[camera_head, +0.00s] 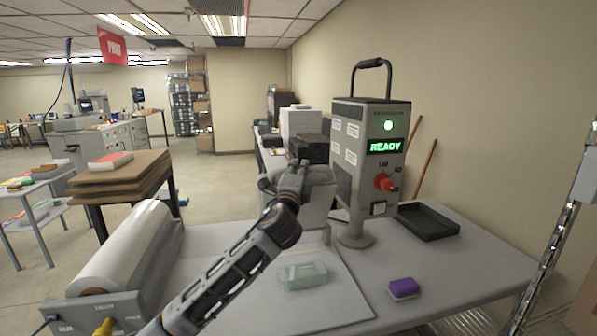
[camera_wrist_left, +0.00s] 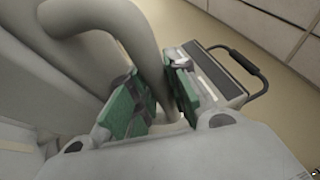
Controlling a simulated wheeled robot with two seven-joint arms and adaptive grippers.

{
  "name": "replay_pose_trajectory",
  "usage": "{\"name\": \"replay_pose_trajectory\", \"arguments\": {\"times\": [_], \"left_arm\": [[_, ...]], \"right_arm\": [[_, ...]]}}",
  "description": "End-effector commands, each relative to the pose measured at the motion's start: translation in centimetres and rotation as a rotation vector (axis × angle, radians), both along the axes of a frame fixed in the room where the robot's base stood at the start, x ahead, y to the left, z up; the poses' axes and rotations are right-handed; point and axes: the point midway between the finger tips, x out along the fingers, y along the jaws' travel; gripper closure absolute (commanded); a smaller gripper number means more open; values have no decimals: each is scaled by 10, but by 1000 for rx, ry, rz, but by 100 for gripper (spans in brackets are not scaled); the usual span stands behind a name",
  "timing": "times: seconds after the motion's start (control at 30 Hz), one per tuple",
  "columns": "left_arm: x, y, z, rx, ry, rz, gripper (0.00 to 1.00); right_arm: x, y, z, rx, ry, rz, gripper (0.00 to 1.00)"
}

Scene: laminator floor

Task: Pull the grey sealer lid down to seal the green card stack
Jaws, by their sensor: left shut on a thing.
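The grey sealer lid (camera_head: 318,205) stands raised at the back of the table, partly hidden behind my left arm. My left gripper (camera_head: 298,172) is at its upper front. In the left wrist view, the green-padded fingers of my left gripper (camera_wrist_left: 160,100) are shut around a curved grey handle bar (camera_wrist_left: 140,38). The green card stack (camera_head: 302,274), a pale translucent green block, lies flat on the white sheet below, clear of the lid. My right gripper is not in view.
A grey control box (camera_head: 372,150) with a lit READY sign stands on a post right of the lid. A black tray (camera_head: 428,222) and a purple block (camera_head: 404,289) lie on the right of the table. A film roll (camera_head: 128,246) sits at the left.

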Motion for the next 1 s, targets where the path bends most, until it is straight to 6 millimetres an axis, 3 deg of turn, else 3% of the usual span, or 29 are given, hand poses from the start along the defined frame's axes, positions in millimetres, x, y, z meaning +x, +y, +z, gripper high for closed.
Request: {"name": "replay_pose_trajectory", "arguments": {"times": [0.47,1.0], "left_arm": [[-3,-1,-5,4,-9,0,100],[-25,-8,-19,28,-82,0,100]], "right_arm": [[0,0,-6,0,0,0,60],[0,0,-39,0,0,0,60]]}}
